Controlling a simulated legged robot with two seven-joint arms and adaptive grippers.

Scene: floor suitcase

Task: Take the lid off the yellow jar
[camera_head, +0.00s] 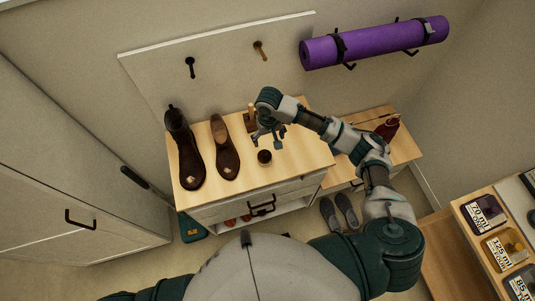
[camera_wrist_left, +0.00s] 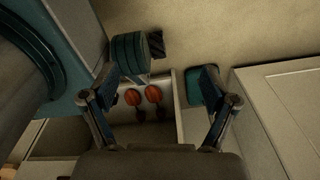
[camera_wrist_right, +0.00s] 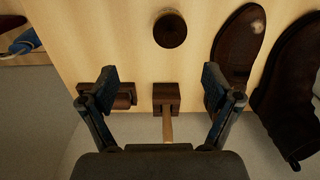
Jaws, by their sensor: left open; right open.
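My left gripper (camera_wrist_left: 158,88) is open and empty, low in front of the cabinet, outside the head view.
A purple rolled mat (camera_head: 375,42) hangs on the wall. Red items (camera_wrist_left: 133,97) lie in the low compartment. Grey shoes (camera_head: 340,212) stand on the floor at right.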

